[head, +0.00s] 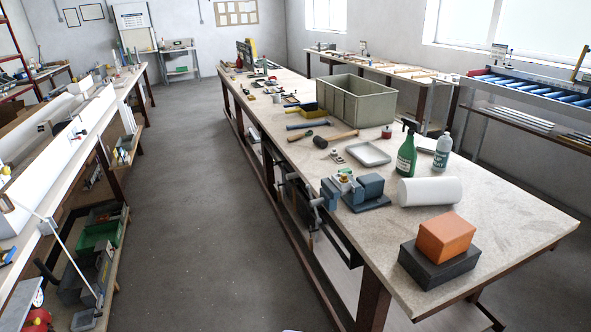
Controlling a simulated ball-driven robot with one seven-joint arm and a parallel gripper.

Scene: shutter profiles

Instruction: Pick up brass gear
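I cannot pick out the brass gear for certain at this size. A small yellowish and green item (344,178) sits at the blue-grey vise (369,186) on the near part of the long workbench (500,225); its shape is too small to tell. Several small metal parts lie farther back on the same bench, also too small to name. My gripper is not in view.
On the bench are an orange block (445,236) on a dark block (438,265), a white roll (430,191), a green spray bottle (406,155), a pale bottle (441,153), a tray (367,154) and a grey-green crate (348,101). The floor aisle (200,200) is clear.

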